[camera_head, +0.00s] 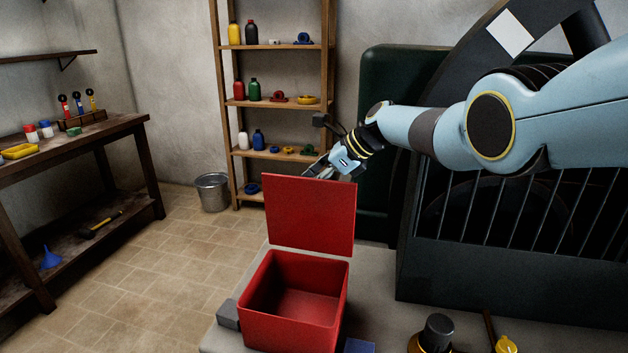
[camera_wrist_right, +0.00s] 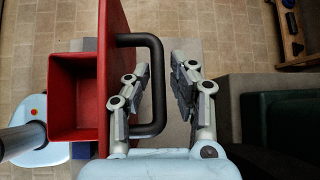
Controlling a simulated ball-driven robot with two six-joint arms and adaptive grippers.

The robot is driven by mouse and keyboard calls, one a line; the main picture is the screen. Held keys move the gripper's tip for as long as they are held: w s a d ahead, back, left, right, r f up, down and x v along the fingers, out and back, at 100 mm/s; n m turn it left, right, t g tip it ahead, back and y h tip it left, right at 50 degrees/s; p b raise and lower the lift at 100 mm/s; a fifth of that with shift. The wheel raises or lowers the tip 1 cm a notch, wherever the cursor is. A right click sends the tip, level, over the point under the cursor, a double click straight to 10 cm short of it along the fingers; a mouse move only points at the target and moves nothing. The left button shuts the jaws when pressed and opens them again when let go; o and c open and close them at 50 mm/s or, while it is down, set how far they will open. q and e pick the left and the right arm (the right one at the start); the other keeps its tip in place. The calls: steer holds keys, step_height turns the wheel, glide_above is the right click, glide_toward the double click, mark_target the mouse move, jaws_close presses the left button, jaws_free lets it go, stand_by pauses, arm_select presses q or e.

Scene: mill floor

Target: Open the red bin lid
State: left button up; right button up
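The red bin (camera_head: 293,327) stands on a pale bench top with its mouth open and its inside empty. Its red lid (camera_head: 310,215) stands about upright at the bin's far edge. In the right wrist view the lid (camera_wrist_right: 117,20) is seen nearly edge-on, with the open bin (camera_wrist_right: 77,147) to its left. A dark handle (camera_wrist_right: 157,70) sticks out from the lid's outer face. My right gripper (camera_wrist_right: 160,72) is open, with its fingers on either side of the handle bar and a gap on the right. In the head view the right gripper (camera_head: 318,170) is behind the lid's top edge. My left gripper is not in view.
A grey block (camera_head: 228,314) lies left of the bin, and a dark-capped bottle (camera_head: 437,333) stands to its right. Dark caged machinery (camera_head: 510,260) fills the right. A shelf rack (camera_head: 272,103) and a metal bucket (camera_head: 212,192) stand behind.

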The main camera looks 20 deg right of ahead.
steer(key=shift+v, duration=0.8)
steer(key=v, duration=1)
steer(key=shift+r, duration=0.15)
steer(key=shift+s, duration=0.1)
